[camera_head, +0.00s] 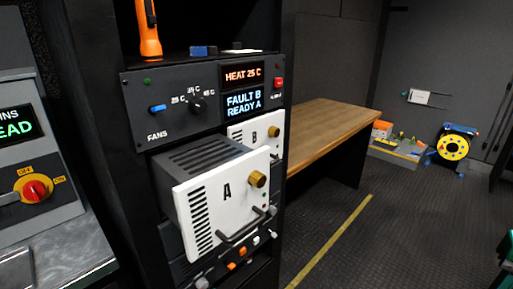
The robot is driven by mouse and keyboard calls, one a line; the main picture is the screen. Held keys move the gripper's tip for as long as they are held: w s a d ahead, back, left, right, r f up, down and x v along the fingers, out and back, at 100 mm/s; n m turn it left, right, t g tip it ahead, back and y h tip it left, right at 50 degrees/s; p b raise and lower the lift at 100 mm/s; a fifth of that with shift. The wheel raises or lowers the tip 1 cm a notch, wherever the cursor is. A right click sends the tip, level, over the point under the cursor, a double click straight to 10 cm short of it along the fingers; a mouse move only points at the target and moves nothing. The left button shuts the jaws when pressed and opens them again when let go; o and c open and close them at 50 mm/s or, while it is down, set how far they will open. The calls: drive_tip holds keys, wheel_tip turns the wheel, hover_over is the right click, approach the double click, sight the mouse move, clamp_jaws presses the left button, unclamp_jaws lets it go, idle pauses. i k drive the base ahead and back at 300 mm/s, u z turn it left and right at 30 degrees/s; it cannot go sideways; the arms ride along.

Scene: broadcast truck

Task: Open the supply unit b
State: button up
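Supply unit B (243,133) is a white-fronted unit with a brass knob (274,131), set in the rack. Its lower part is hidden behind supply unit A (221,203). Unit A stands out from the rack toward me, with its vented grey top showing. Unit A has a white front, a brass knob (257,179) and a dark bar handle (247,225). The display (242,104) above reads "FAULT B READY A". I cannot see a handle on unit B. My gripper is not in view.
Above the units is a fan panel (172,112) with knobs, and an orange torch (148,30) stands on top. Connectors (237,259) sit below unit A. A wooden table (325,125) is behind to the right. Floor (400,230) right of the rack is clear.

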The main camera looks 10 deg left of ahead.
sight(252, 133)
drive_tip(key=u, duration=0.05)
drive_tip(key=k, duration=0.55)
drive_tip(key=z, duration=0.35)
drive_tip(key=i, duration=1.6)
drive_tip(key=u, duration=0.4)
